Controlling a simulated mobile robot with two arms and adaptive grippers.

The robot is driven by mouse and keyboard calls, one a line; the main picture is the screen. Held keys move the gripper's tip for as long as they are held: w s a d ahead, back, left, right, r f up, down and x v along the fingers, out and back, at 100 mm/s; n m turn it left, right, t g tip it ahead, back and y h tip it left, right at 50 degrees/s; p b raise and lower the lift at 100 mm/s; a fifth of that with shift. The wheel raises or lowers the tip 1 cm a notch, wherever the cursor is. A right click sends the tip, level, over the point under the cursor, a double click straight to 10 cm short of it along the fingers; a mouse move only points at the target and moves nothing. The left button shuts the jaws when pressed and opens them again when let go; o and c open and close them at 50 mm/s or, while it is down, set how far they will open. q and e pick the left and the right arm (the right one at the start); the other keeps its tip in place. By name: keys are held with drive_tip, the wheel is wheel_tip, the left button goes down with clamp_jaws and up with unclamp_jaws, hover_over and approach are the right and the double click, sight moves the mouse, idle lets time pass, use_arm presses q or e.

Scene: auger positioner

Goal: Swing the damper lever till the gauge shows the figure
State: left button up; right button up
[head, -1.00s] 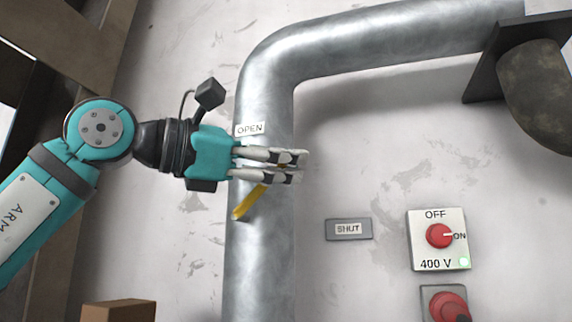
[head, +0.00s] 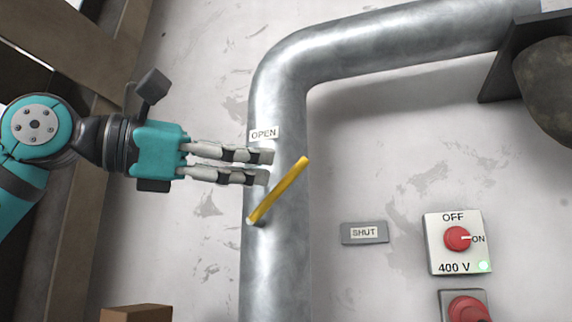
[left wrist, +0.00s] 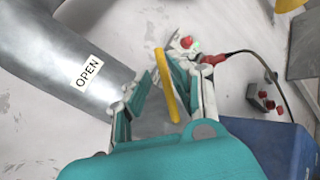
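The damper lever (head: 280,188) is a yellow bar on the grey metal pipe, slanting from lower left to upper right. It also shows in the left wrist view (left wrist: 165,85), between the finger lines. An OPEN label (head: 264,133) is on the pipe above the lever. A grey plate marked SHUT (head: 364,232) is on the wall to the right. My left gripper (head: 269,167) is left of the lever's upper end, fingers apart and empty. In the left wrist view its fingers (left wrist: 166,97) also stand apart. No gauge shows. My right gripper is not in view.
The pipe (head: 275,275) runs up and bends right along the wall. A 400 V switch box (head: 457,262) with a red knob is at the right, with another red control (head: 468,308) below it. A brown box (head: 137,313) is at the lower left.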

use_arm(q)
drive_tip(key=shift+v, duration=2.35)
